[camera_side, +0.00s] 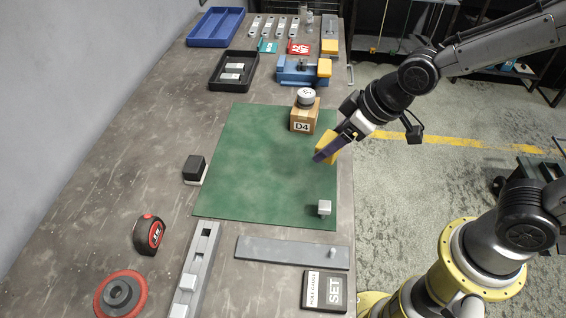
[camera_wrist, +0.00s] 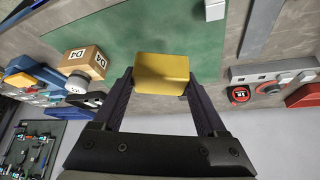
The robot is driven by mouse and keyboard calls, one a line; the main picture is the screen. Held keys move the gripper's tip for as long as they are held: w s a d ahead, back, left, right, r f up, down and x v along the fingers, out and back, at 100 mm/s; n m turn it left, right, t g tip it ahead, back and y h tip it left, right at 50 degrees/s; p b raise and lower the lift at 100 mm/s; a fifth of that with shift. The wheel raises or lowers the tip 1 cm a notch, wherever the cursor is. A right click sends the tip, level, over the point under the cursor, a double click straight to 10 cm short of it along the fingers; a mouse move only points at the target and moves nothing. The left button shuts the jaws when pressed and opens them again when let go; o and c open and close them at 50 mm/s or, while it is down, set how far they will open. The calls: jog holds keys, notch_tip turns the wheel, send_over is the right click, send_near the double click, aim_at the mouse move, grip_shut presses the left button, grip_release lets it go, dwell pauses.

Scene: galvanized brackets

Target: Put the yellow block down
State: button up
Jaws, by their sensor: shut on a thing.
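The yellow block (camera_side: 324,146) is held between the fingers of my gripper (camera_side: 322,155), over the right part of the green mat (camera_side: 255,190). In the wrist view the yellow block (camera_wrist: 162,73) fills the gap between the dark fingertips of my gripper (camera_wrist: 160,82). The fingers are shut on it. The block appears to be above the mat; how high is hard to tell.
A cardboard box marked D4 (camera_side: 303,120) with a white round object (camera_side: 306,97) on top stands just behind the block. A small pale cube (camera_side: 324,207) sits near the mat's front right. A blue vise (camera_side: 300,70) is farther back. The mat's middle is clear.

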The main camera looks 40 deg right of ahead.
send_near(276, 168)
jog(key=shift+w+a+f, duration=0.2)
jog(key=shift+w+f, duration=0.05)
jog(key=shift+w, duration=0.3)
jog(key=shift+w+a+f, duration=0.15)
jog(key=shift+w+f, duration=0.15)
jog(key=shift+w, duration=0.25)
jog(key=shift+w+a+f, duration=0.1)
jog(key=shift+w+f, duration=0.15)
jog(key=shift+f, duration=0.05)
jog(key=shift+w+f, duration=0.15)
jog(key=shift+f, duration=1.55)
jog(key=shift+f, duration=0.15)
jog(key=o, duration=1.4)
jog(key=shift+o, duration=0.2)
